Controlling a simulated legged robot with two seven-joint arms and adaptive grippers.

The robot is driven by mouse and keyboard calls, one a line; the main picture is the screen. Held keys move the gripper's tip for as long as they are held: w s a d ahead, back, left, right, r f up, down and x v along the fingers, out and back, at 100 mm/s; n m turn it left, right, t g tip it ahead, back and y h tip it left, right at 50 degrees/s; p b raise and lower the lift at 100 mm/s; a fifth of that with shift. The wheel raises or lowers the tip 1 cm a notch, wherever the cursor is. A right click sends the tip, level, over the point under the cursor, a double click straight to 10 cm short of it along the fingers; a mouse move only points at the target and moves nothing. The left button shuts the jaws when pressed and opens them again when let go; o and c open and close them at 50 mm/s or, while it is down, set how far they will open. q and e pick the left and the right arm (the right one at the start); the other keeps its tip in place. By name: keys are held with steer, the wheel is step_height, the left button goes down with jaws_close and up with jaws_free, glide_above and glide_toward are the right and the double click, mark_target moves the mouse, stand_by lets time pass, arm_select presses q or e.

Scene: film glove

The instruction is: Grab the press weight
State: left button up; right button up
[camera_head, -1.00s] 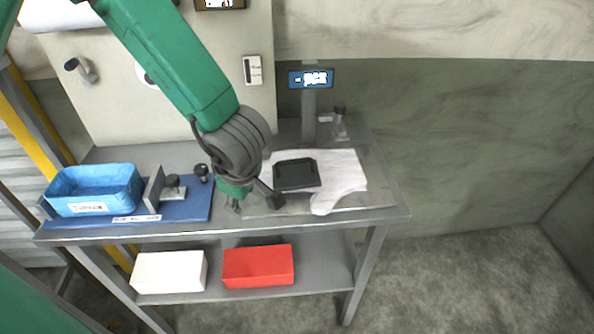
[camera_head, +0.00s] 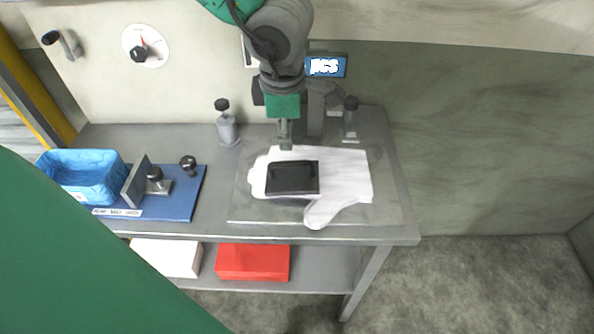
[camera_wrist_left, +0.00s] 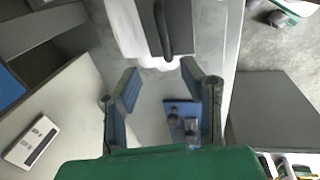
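The press weight appears to be the black rectangular block (camera_head: 292,178) lying on a white glove-shaped piece (camera_head: 345,175) on the bench. Both also show at the top of the left wrist view, where the black block (camera_wrist_left: 174,28) rests on the white material (camera_wrist_left: 127,30). My left gripper (camera_head: 285,140) hangs just behind the block, near the glove's far edge, apart from the block. In the left wrist view its two fingers (camera_wrist_left: 162,88) are spread with nothing between them. My right gripper is in neither view.
A clear plate (camera_head: 385,212) lies under the glove. A display post (camera_head: 326,66) and small dark-topped bottles (camera_head: 227,125) stand behind. A blue bin (camera_head: 85,172) and blue fixture board (camera_head: 180,205) are at left. White and red boxes (camera_head: 252,262) sit on the lower shelf.

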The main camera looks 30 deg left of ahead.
mark_target(293, 162)
arm_select(q)
steer(key=f, duration=0.2)
steer(key=w+f, duration=0.1)
steer(key=f, duration=0.3)
steer(key=shift+w+a+b, duration=0.25)
steer(key=shift+a+b, duration=0.1)
steer(key=f, duration=0.2)
steer(key=d+f, duration=0.1)
steer(key=f, duration=0.1)
steer(key=shift+w+f+b, duration=0.1)
steer(key=shift+f+b, duration=0.1)
steer(key=shift+b, duration=0.1)
steer(key=shift+w+f, duration=0.2)
steer(key=shift+f, duration=0.1)
steer(key=shift+s+r, duration=0.1)
steer(key=shift+c, duration=0.5)
steer(key=shift+a, duration=0.1)
jaws_close()
